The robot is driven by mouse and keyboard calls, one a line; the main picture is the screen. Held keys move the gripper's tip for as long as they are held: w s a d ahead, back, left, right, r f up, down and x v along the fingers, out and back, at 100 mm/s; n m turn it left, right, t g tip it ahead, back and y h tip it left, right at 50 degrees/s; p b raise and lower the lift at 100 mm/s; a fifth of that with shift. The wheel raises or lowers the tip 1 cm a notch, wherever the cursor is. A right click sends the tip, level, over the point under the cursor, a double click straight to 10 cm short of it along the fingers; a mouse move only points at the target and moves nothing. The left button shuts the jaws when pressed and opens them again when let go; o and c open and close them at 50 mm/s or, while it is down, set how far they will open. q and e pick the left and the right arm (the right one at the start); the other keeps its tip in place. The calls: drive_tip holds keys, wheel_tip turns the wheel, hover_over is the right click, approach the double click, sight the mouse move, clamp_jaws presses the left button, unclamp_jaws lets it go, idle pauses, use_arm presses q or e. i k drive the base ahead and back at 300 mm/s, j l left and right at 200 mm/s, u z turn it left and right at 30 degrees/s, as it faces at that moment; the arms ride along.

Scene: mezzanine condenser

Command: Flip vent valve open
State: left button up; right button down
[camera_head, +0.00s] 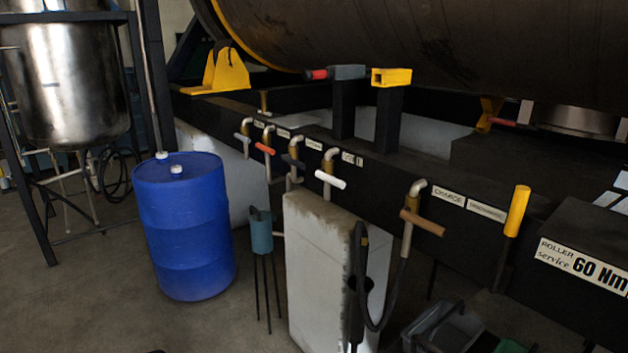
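A row of valves with bent pipes and lever handles runs along the black frame beam. From left to right the levers are a grey handle (242,138), a red handle (265,149), a dark handle (292,162), a white handle (330,180) and a tan handle (422,223). Small white labels sit beside the valves. I read CHARGE on the label (449,196) near the tan one; the others are too small to read surely, so I cannot tell which valve is the vent. All the handles lie crosswise to their pipes. Neither of my grippers shows.
A blue drum (185,235) stands on the floor at left, beside a teal canister on thin legs (261,235). A pale concrete block (325,260) stands below the valves, with a black hose (365,310) at its right. A yellow-handled lever (517,211) rises at right. Floor at front left is clear.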

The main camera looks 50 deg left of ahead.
sight(321, 174)
drive_tip(key=u, duration=1.55)
drive_tip(key=i+j+z, duration=0.2)
drive_tip(key=j, duration=0.25)
drive_tip(key=j+z, duration=0.2)
drive_tip(key=j, duration=0.3)
